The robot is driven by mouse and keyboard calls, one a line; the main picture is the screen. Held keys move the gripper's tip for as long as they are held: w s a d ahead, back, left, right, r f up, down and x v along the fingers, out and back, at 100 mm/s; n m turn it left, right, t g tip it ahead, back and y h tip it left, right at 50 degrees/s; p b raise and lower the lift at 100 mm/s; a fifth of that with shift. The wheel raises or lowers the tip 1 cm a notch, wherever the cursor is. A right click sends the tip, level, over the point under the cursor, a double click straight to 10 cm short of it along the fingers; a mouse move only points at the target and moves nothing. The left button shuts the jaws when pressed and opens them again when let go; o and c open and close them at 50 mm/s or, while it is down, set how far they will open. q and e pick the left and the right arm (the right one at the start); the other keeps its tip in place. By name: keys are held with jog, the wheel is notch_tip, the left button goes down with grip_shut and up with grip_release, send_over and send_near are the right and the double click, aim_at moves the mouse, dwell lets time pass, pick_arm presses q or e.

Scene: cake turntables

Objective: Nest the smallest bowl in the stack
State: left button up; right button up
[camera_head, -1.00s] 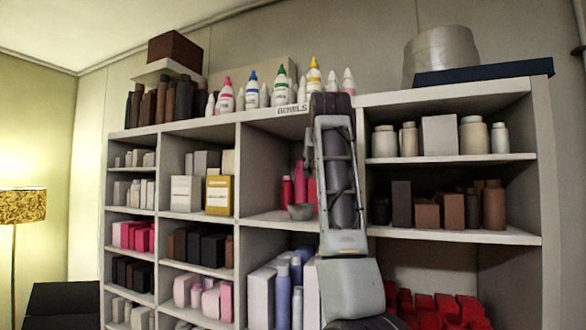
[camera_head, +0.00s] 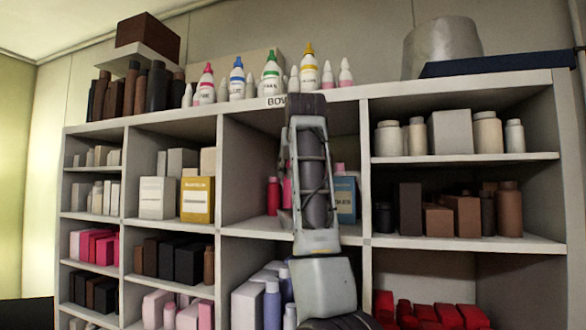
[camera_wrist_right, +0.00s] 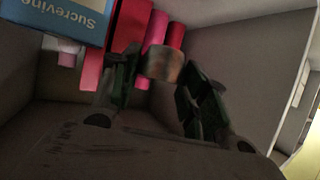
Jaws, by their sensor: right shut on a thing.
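In the right wrist view my right gripper (camera_wrist_right: 162,82) has its dark green fingers on either side of a small brownish round piece, which looks like the small bowl (camera_wrist_right: 164,65). The gripper is shut on it. In the head view my right arm stands in front of the middle compartment and hides the gripper and the bowl. No stack of bowls can be made out in either view. My left gripper is not in view.
A shelf label starting "BOW" (camera_head: 276,101) is on the top edge. Pink bottles (camera_head: 273,196) and a blue box (camera_head: 345,199) stand in the middle compartment; the blue box also shows in the wrist view (camera_wrist_right: 62,17). Coloured-cap bottles (camera_head: 271,77) line the top. Upright dividers flank the compartment.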

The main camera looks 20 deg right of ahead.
jog(key=shift+w+a+f, duration=0.1)
jog(key=shift+w+f, duration=0.15)
jog(key=shift+f, duration=0.25)
jog(key=shift+s+f, duration=0.15)
jog(key=shift+f, duration=3.6)
jog(key=o, duration=1.1)
jog(key=shift+r, duration=3.5)
